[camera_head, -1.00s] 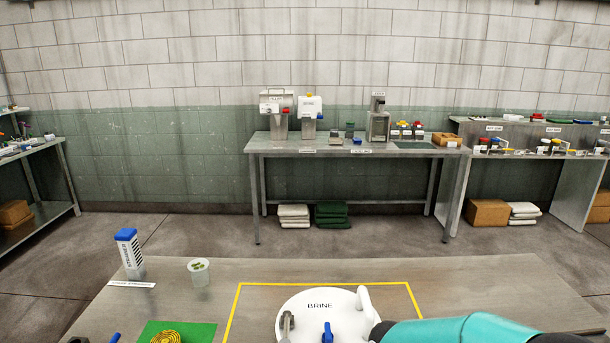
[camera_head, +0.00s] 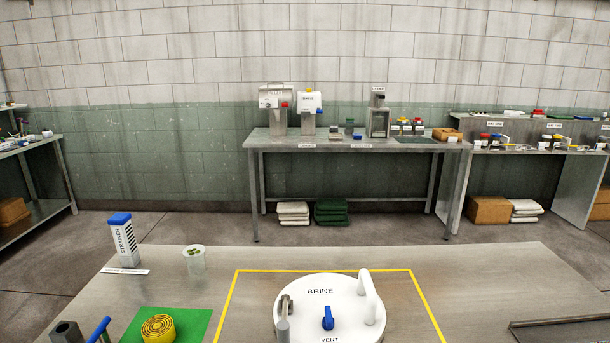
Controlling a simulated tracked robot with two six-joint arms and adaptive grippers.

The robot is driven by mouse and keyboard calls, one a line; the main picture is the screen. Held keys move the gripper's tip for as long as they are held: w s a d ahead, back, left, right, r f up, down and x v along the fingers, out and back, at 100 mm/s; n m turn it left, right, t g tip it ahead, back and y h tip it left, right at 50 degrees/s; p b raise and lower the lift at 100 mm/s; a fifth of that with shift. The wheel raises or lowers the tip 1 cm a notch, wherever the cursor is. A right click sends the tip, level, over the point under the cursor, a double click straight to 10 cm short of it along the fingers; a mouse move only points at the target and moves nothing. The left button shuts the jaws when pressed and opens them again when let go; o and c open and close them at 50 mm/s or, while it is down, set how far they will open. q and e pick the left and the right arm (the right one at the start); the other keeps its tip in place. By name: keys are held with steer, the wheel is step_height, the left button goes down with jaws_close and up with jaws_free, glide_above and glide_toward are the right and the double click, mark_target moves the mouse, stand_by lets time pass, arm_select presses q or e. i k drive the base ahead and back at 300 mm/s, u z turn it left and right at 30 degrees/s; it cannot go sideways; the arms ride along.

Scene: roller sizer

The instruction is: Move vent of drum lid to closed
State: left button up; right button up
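The white drum lid (camera_head: 347,302), marked BRINE and VENT, sits inside a yellow outline near the front middle of the bench. Its blue vent knob (camera_head: 327,319) stands on the lid just above the word VENT, with its narrow part pointing up and away. A white handle (camera_head: 368,294) rises at the lid's right side. A grey metal latch or fitting (camera_head: 284,314) stands at the lid's left edge. Neither of my grippers shows in the head view.
A yellow coil (camera_head: 158,328) lies on a green mat (camera_head: 196,322) at the front left, beside a blue-handled tool (camera_head: 99,330). A clear cup (camera_head: 194,260) and a blue-topped box (camera_head: 123,240) stand behind. A dark-edged tray (camera_head: 565,331) lies front right. The bench between is clear.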

mark_target(328, 322)
steer(key=k, duration=1.1)
steer(key=u, duration=0.55)
steer(key=i, duration=0.65)
steer(key=z, duration=0.05)
